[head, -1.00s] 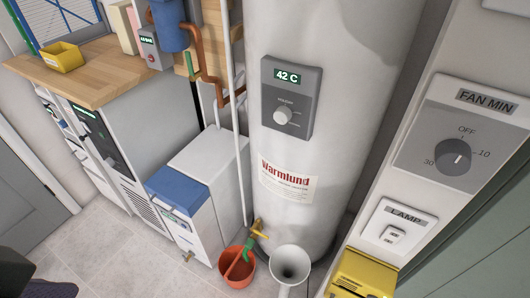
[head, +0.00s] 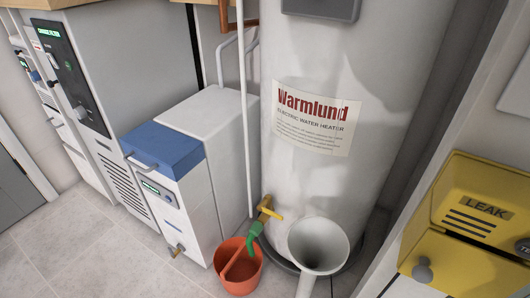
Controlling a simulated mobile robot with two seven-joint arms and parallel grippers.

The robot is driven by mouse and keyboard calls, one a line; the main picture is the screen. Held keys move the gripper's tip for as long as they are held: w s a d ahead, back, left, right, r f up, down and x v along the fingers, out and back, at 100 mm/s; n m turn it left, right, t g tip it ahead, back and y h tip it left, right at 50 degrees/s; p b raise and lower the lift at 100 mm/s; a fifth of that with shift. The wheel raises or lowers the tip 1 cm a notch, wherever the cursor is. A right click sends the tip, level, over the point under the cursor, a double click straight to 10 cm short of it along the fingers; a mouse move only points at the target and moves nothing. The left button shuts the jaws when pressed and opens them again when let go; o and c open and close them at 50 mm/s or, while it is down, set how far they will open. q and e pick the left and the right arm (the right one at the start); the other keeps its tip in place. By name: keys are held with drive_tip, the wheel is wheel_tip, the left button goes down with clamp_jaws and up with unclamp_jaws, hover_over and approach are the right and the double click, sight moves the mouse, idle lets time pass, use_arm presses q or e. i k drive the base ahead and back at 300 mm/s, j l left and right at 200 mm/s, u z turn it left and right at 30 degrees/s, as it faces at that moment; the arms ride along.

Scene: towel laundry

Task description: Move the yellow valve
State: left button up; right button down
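The yellow valve (head: 270,213) is a small lever on a brass tap low on the front of the white water heater (head: 330,60). A green hose end (head: 254,232) hangs just below the tap, over an orange bucket (head: 238,268) on the floor. Neither of my grippers is in view.
A white funnel-shaped thing (head: 318,245) stands right of the bucket, close in front of the heater. A white and blue unit (head: 165,150) stands to the left, and a yellow LEAK box (head: 470,215) is at the right. Tiled floor (head: 75,245) is clear at the lower left.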

sight(261, 208)
drive_tip(key=j+z, duration=0.25)
drive_tip(key=j, duration=0.15)
drive_tip(key=j+z, duration=0.25)
drive_tip(key=j, duration=0.15)
drive_tip(key=i, duration=0.4)
drive_tip(key=k, duration=0.45)
drive_tip(key=i+j+z, duration=0.5)
drive_tip(key=j, duration=0.3)
drive_tip(key=i+j+u, duration=0.3)
drive_tip(key=u, duration=0.15)
drive_tip(key=j, duration=0.15)
